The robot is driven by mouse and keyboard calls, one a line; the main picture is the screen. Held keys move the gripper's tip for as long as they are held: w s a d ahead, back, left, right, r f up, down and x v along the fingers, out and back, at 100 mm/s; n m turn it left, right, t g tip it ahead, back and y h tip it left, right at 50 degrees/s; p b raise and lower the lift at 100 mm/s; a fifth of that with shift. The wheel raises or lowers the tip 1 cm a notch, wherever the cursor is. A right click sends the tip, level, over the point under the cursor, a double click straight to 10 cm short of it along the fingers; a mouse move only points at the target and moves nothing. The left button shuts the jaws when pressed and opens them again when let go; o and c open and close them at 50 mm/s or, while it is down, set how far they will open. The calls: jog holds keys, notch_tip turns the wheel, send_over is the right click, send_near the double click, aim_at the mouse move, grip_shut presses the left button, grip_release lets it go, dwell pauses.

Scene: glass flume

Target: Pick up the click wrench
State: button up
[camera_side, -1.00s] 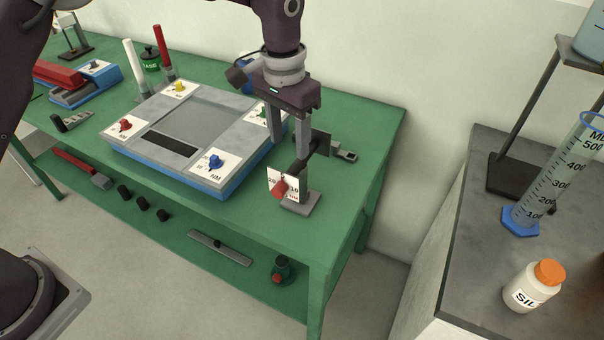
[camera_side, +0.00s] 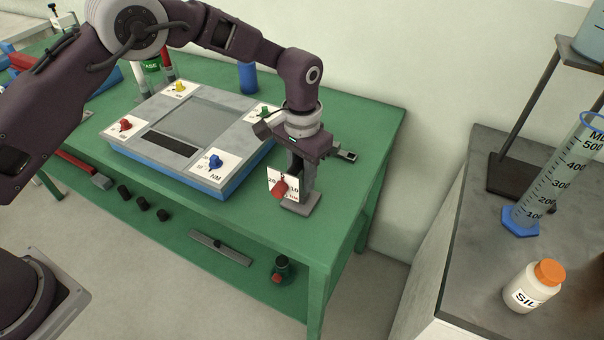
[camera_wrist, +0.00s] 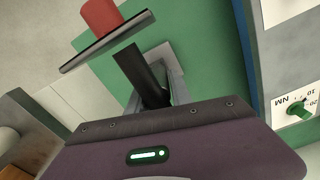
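Near the table's right front corner stands a small grey-footed stand (camera_side: 298,203). It bears a white scale card with a red knob (camera_side: 281,188). A dark bar (camera_wrist: 143,78) runs from behind the card in the wrist view, and the red knob (camera_wrist: 100,17) shows beyond the card's edge. I cannot tell for sure whether this dark bar is the click wrench. My gripper (camera_side: 300,170) is low over the stand, pointing down. In the wrist view its fingers (camera_wrist: 158,85) lie on either side of the dark bar. Whether they touch it is hidden.
A grey-and-blue panel (camera_side: 190,130) with coloured dials lies left of my gripper. A blue cylinder (camera_side: 247,77) stands behind it. The green table's (camera_side: 375,130) right side is clear.

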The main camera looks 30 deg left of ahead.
grip_shut()
dwell(1.1)
